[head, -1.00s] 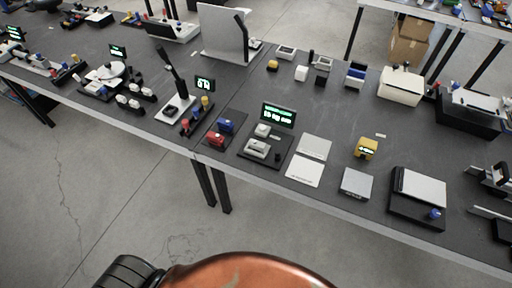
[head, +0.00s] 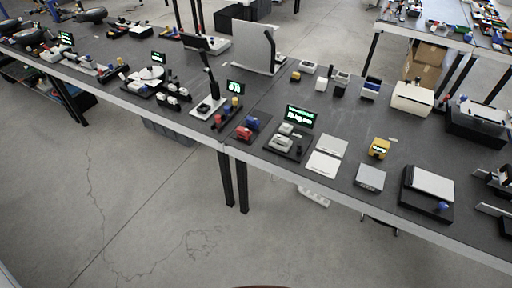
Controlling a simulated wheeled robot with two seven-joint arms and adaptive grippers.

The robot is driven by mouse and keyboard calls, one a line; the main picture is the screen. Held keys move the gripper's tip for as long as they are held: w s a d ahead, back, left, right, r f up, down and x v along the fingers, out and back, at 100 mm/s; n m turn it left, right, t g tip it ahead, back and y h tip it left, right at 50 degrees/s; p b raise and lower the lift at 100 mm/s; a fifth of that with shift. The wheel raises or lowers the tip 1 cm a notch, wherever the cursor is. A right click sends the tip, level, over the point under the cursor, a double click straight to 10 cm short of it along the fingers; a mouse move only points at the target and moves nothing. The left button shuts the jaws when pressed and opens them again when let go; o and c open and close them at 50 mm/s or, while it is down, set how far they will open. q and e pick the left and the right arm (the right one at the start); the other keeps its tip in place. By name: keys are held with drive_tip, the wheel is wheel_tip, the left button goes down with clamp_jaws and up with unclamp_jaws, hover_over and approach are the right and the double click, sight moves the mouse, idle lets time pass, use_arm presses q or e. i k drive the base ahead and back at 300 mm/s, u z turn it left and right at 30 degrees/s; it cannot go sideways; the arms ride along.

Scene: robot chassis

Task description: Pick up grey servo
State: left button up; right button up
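Two small light-grey blocks, which may be grey servos, sit on a dark tray (head: 297,152) near the front edge of the long table. The nearer grey block (head: 280,143) lies in front of the other grey block (head: 286,128). A small display (head: 300,115) with green text stands behind them. A red block (head: 243,133) and a blue block (head: 252,123) sit on a dark pad just to their left. Neither of my grippers is in view.
The long dark table (head: 345,105) crosses the view, crowded with small devices. White plates (head: 323,163), a yellow device (head: 379,148) and a grey box (head: 370,178) stand right of the tray. The concrete floor (head: 150,210) in front is largely clear.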

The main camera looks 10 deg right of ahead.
sight(280, 140)
drive_tip(key=u, duration=0.45)
drive_tip(key=i, duration=0.4)
drive_tip(key=u, duration=0.35)
